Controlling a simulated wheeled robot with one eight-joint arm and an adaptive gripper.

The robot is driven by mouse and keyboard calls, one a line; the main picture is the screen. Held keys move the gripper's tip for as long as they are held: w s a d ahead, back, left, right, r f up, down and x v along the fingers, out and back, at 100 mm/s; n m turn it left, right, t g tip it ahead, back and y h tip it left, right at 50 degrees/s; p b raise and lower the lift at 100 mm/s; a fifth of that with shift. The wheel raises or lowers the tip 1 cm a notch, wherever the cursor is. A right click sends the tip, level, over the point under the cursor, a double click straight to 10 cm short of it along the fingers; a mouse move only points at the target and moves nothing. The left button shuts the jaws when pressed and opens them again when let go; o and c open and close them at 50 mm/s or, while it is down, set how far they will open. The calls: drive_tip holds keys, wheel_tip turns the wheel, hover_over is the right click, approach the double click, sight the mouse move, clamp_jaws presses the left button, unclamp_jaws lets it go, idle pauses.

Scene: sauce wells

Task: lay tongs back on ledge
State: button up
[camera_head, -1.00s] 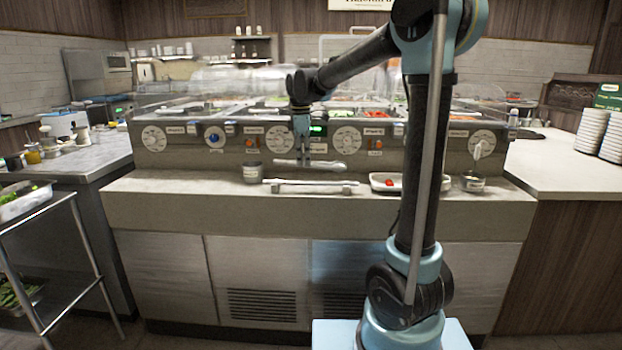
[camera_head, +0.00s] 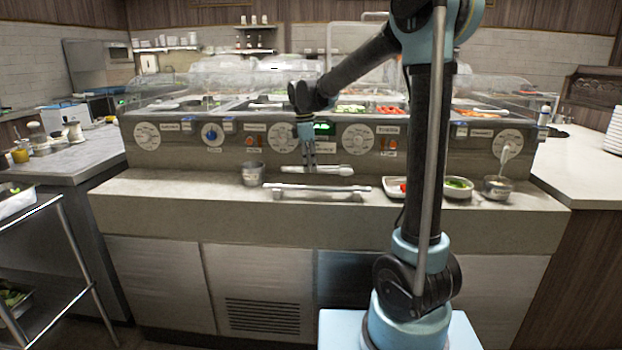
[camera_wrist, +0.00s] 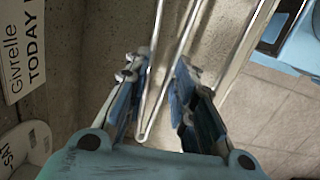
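The metal tongs (camera_head: 335,170) lie roughly level in the head view, in front of the control panel and just above the stone ledge (camera_head: 220,195). My gripper (camera_head: 308,164) points down onto them from above. In the wrist view, the V-shaped tongs (camera_wrist: 144,135) run between the two fingers of my gripper (camera_wrist: 160,85), with their joined end towards the camera. A silver rail (camera_head: 315,188) stands along the ledge in front of and below the tongs. The exact gap between tongs and ledge is hard to judge.
A metal cup (camera_head: 252,174) stands left of the rail. A white tray (camera_head: 392,190), a bowl with greens (camera_head: 457,188) and a small metal pot (camera_head: 497,188) stand to the right. The panel (camera_head: 230,140) with dials rises behind. My arm hides part of the right side.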

drive_tip(key=shift+d+f, duration=0.1)
drive_tip(key=shift+f, duration=2.2)
drive_tip(key=o, duration=0.6)
drive_tip(key=r, duration=0.8)
drive_tip(key=a+r, duration=0.1)
drive_tip(key=r, duration=0.3)
